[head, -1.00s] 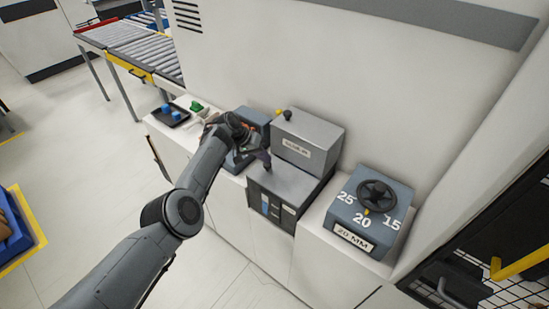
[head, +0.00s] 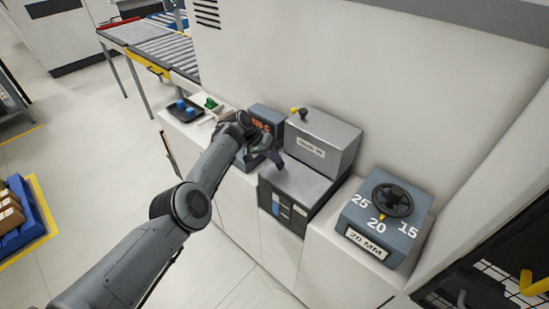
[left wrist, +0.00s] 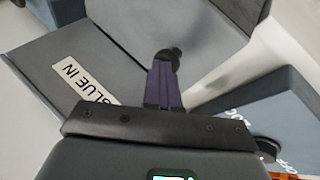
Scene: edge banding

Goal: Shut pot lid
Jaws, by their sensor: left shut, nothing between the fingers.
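The pot appears to be the squat grey and dark unit (head: 296,186) on the white machine's ledge, though I cannot be sure. A grey box-like part (head: 335,140) with a white label stands at its back. I cannot tell which part is the lid. The label (left wrist: 85,88) shows in the left wrist view and seems to end in "LUE IN". My left gripper (head: 277,160) is shut and empty at the unit's left back corner, near the grey part. Its purple fingers (left wrist: 165,75) are together in the left wrist view. My right gripper is not in view.
A blue-grey box with an orange readout (head: 262,124) stands left of the unit. A dial box (head: 374,232) with a black handwheel stands to the right. A black tray (head: 186,114) with blue pieces lies at the ledge's left end. A roller conveyor (head: 165,45) is behind.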

